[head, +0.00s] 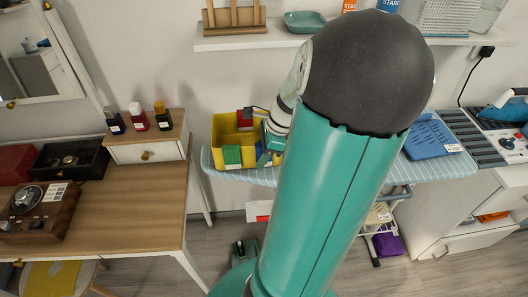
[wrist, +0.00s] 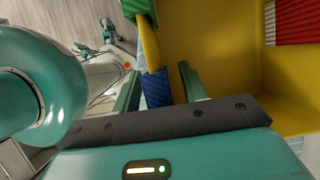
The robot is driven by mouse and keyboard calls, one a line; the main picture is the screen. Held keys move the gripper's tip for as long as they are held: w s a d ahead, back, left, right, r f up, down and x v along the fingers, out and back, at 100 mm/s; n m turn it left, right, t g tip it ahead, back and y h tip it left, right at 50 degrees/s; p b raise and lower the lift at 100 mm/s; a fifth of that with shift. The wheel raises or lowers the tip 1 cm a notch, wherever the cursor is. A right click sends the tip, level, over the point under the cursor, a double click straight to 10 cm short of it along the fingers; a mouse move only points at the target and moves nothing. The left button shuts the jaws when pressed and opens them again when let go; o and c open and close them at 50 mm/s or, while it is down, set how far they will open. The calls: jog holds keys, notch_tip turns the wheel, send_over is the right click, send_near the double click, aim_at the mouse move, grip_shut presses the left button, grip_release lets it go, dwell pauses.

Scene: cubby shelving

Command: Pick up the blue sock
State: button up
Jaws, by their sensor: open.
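A blue ribbed piece, which looks like the blue sock (wrist: 157,88), shows in the wrist view between the two fingers of my gripper (wrist: 160,88). The fingers are apart, and I cannot tell whether either touches it. A yellow bin (wrist: 222,40) surrounds this area, and its rim runs close to the blue piece. In the head view the yellow bin (head: 224,127) stands on the ironing board, with my gripper (head: 268,152) at its right part. I cannot make out the blue sock clearly there; my gripper and arm cover part of the bin.
A wooden desk (head: 130,190) with bottles stands left. A shelf (head: 240,38) is above.

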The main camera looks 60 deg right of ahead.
jog(key=shift+c, duration=0.2)
grip_shut()
jog(key=shift+r, duration=0.1)
